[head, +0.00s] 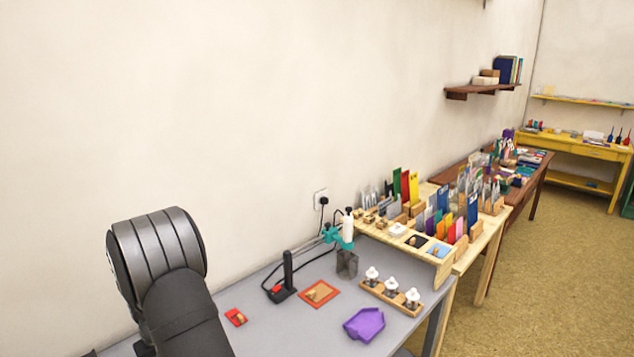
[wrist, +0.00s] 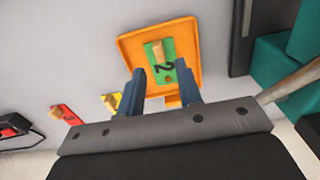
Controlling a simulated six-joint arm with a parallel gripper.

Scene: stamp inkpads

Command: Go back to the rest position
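My gripper (wrist: 160,82) is open in the wrist view, with its two dark blue fingers apart and nothing held between them. Beyond the fingertips is an orange tray (wrist: 132,46). A green plate (wrist: 152,60) marked with a 2 and carrying a wooden grip lies in the tray. A red piece (wrist: 64,113) and a yellow piece (wrist: 110,101), each with a wooden part, lie to the left of the tray. In the head view my arm stands at the lower left, and the gripper itself is out of sight.
On the grey table in the head view are a red-orange tray (head: 308,297), a small red piece (head: 233,316), a black joystick (head: 283,294), a purple tray (head: 364,326) and a wooden rack (head: 381,292) with white-topped pieces. A crowded wooden stand (head: 455,256) is behind. Teal parts (wrist: 285,65) flank the gripper's right.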

